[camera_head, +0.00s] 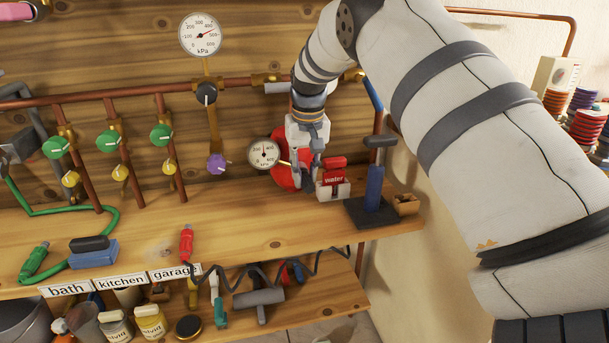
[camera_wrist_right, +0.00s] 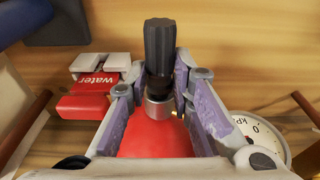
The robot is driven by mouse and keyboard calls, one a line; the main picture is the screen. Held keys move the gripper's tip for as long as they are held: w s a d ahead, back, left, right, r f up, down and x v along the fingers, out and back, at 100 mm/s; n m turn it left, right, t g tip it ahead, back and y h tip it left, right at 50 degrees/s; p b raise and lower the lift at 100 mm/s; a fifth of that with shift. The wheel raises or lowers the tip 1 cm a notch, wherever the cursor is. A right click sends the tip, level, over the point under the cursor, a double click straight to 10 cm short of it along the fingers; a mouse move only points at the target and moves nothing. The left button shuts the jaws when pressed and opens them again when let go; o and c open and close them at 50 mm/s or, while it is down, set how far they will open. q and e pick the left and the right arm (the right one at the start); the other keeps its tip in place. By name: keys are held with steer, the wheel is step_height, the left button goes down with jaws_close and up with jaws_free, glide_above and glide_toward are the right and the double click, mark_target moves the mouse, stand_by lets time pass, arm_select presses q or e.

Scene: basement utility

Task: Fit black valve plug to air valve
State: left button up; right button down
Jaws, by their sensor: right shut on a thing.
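My right gripper (camera_head: 307,172) points down over the back right of the wooden workbench (camera_head: 240,235), in front of a red rounded body (camera_head: 281,171). In the right wrist view my right gripper (camera_wrist_right: 157,92) is shut on the black valve plug (camera_wrist_right: 160,46), a dark ribbed piece with a silver metal collar (camera_wrist_right: 158,106) at its near end. The collar shows in front of the red surface (camera_wrist_right: 150,138); I cannot tell whether they touch. In the head view the plug is hidden by the gripper. I cannot tell for sure which part is the air valve. My left gripper is not in view.
A red-and-grey block marked "water" (camera_head: 333,190) stands close right of the gripper, and a white gauge (camera_head: 264,153) close left. A blue stand with a dark base (camera_head: 374,190) is further right. Copper pipes with green knobs (camera_head: 108,141) line the back wall.

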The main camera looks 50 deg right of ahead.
steer(key=c, duration=1.3)
jaws_free()
steer(key=shift+c, duration=0.2)
step_height(320, 180, up, 12)
steer(key=s, duration=0.1)
steer(key=shift+s+a, duration=0.2)
steer(key=shift+a, duration=0.25)
steer(key=shift+f, duration=0.1)
